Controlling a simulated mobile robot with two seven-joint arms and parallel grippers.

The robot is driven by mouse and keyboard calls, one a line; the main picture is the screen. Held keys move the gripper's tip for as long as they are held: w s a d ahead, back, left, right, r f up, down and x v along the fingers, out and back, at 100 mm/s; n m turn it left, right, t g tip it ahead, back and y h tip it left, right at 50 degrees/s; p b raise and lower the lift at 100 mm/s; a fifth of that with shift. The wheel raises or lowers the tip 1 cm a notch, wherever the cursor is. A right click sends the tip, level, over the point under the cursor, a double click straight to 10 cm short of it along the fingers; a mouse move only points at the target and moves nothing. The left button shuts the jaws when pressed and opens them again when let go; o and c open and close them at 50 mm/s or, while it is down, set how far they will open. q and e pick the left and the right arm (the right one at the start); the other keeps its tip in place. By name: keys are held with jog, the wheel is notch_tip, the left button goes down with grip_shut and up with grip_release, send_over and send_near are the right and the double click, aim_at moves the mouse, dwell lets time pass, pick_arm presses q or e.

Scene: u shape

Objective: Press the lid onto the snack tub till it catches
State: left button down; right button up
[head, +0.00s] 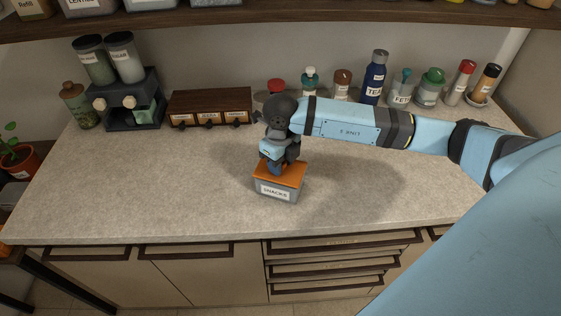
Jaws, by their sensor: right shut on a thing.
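The snack tub (275,191) is a grey box with a white "SNACKS" label, standing near the middle front of the counter. An orange lid (292,170) lies on top of it and looks about level; whether its edge is caught cannot be seen. My right gripper (275,168) points down onto the middle of the lid. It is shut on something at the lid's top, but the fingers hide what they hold. My left gripper is not in view.
A dispenser (133,105) with two jars and a small wooden drawer box (210,107) stand at the back left. Several bottles and jars, including a dark blue bottle (374,78), line the back right. The counter (150,190) left of the tub is clear.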

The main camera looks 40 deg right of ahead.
dwell(0.7)
jog(key=o, duration=1.5)
jog(key=shift+r+p, duration=1.65)
jog(key=shift+r, duration=1.85)
grip_shut()
